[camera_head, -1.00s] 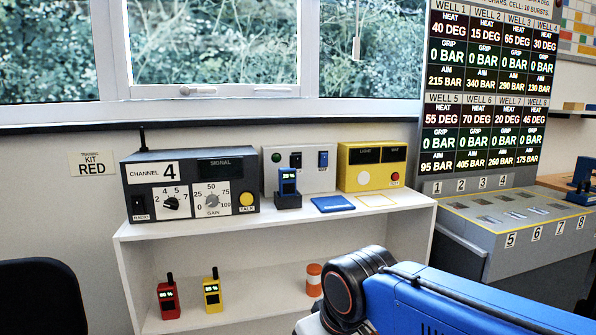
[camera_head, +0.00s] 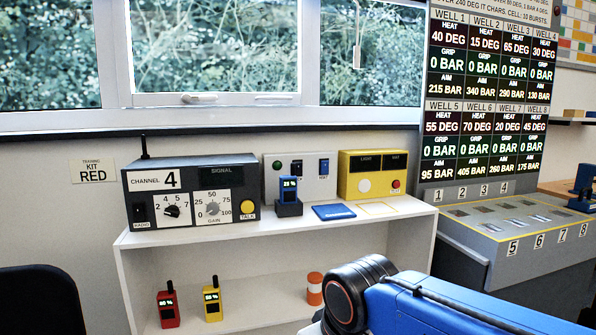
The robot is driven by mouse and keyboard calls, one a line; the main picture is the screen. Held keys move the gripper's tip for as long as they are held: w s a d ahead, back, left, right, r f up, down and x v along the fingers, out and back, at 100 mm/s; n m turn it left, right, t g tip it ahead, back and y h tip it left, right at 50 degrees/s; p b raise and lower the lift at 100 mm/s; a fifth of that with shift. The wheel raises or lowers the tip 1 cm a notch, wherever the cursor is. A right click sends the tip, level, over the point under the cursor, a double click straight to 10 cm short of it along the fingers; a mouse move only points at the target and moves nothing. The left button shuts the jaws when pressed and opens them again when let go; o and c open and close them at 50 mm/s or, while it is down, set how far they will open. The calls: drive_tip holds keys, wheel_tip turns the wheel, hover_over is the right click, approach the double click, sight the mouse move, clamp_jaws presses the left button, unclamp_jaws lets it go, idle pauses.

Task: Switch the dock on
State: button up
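A pale grey panel (camera_head: 308,162) stands at the back of the white shelf top, between the radio set and the yellow box. It bears a round green lamp (camera_head: 277,163), a dark rocker switch (camera_head: 296,168) and a blue rocker switch (camera_head: 324,167). Its small labels are hard to read. A dark cradle (camera_head: 288,208) in front of it holds a blue handset (camera_head: 288,188) upright with a lit screen. The handset partly covers the panel near the dark switch. I cannot tell either switch's position. My blue arm enters at bottom right; my gripper is out of view.
The radio set (camera_head: 150,209) stands left, the yellow box (camera_head: 350,187) right. A blue flat pad (camera_head: 333,212) lies before the panel. Red (camera_head: 168,308) and yellow (camera_head: 212,302) handsets and an orange-white cylinder (camera_head: 315,289) stand on the lower shelf. A dark chair (camera_head: 40,300) is left.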

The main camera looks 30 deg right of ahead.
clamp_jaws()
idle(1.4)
